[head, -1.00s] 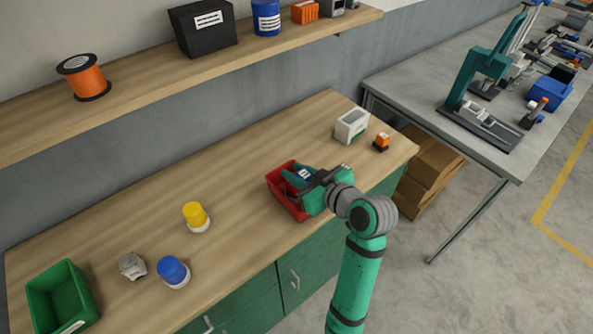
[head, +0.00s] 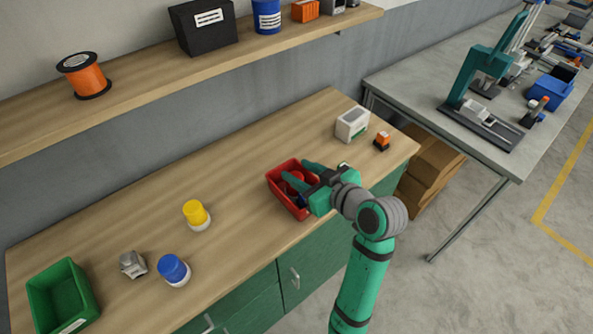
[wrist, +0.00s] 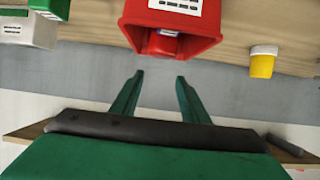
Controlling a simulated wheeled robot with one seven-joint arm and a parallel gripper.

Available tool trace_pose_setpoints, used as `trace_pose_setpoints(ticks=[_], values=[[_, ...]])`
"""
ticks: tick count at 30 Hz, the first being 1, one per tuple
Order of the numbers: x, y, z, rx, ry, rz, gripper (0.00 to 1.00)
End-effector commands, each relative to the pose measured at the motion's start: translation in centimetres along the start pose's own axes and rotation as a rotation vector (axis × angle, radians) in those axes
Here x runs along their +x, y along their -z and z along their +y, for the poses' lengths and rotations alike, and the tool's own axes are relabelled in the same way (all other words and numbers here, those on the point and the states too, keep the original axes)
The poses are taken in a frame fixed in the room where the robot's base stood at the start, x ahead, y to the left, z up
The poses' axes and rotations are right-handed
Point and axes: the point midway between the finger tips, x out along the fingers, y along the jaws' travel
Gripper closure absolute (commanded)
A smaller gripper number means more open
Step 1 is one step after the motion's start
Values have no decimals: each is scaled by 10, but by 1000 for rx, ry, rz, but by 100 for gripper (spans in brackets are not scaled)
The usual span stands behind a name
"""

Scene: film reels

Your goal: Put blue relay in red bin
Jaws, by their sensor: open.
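The red bin (head: 283,204) stands near the front edge of the wooden bench, right of the middle. In the wrist view the red bin (wrist: 215,22) is at the top, with a white label. The blue relay (head: 303,200) lies inside the bin, mostly hidden by the bin wall and my gripper; a small blue patch of it shows in the wrist view (wrist: 165,43). My gripper (head: 296,171) is over the bin with its fingers spread apart. In the wrist view the gripper (wrist: 159,77) is open, with nothing between the fingertips.
A yellow-topped cup (head: 196,215), a blue-topped cup (head: 173,270), a grey block (head: 132,264) and a green bin (head: 62,300) stand to the left. A white box (head: 352,124) and an orange button (head: 382,140) are to the right. A shelf (head: 140,90) runs above the bench.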

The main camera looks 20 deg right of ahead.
Motion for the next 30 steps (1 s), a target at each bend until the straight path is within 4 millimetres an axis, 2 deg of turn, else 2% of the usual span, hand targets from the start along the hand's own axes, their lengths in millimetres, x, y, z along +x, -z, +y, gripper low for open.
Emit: trace_pose_setpoints(ticks=[6, 15, 21, 30], values=[[-48, 1, 1, -1, -4, 2, 59], [-91, 1, -1, -2, 0, 1, 59], [-101, 0, 0, 0, -1, 0, 59], [-101, 0, 1, 0, -2, 0, 59]])
